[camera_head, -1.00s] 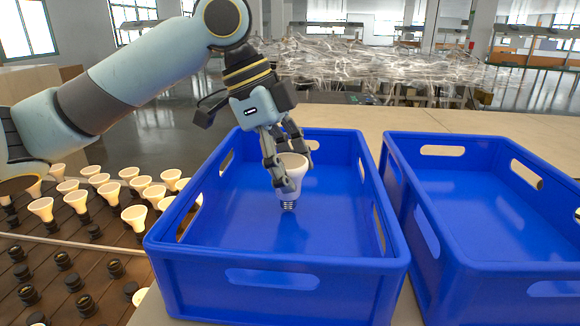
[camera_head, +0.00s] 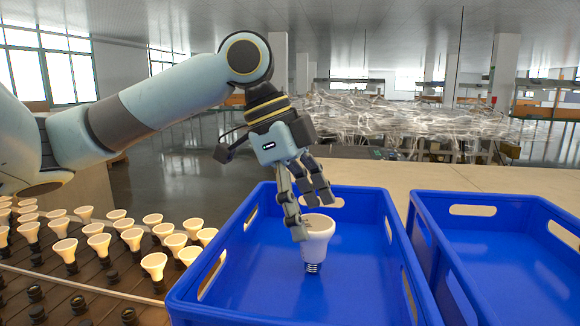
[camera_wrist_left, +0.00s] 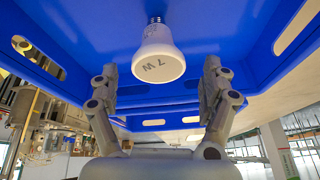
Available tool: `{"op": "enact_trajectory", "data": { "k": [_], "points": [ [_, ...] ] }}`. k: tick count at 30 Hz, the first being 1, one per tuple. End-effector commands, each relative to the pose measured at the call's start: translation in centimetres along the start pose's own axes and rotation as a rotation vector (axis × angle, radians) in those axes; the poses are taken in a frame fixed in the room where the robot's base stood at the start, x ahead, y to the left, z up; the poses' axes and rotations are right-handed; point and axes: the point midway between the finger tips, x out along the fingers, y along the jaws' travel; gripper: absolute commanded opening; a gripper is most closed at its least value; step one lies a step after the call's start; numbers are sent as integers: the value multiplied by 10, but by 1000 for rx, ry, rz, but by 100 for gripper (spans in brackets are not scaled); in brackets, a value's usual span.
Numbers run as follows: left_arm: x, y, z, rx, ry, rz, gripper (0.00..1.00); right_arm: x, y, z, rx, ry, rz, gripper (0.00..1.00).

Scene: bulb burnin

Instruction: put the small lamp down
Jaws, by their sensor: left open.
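The small lamp (camera_head: 317,240) is a white bulb with a wide face and a metal screw base. It is upright, base down, inside the left blue crate (camera_head: 290,312); I cannot tell for certain whether the base touches the crate floor. My left gripper (camera_head: 312,214) is open above and around the lamp's upper end. My right gripper is not in view.
A second blue crate (camera_head: 440,240) stands to the right and looks empty. At the left, a rack (camera_head: 60,290) holds several lit lamps (camera_head: 154,265) and some empty sockets. A pale table (camera_head: 400,176) lies behind the crates. The crate walls surround the gripper's fingers.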

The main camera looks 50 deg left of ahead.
Motion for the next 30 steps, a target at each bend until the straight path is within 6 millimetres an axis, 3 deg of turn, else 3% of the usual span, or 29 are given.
{"op": "enact_trajectory", "data": {
  "k": [8,12,18,24,30],
  "points": [
    [-36,0,2,0,-9,-3,81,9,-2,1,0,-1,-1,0],
    [-44,-2,3,2,-3,-5,81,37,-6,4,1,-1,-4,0],
    [-65,-1,2,-2,-3,-6,81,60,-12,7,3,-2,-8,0],
    [-84,0,0,-1,-1,-1,81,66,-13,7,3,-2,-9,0],
    [-87,0,0,-2,0,1,81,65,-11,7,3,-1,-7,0]
  ]
}}
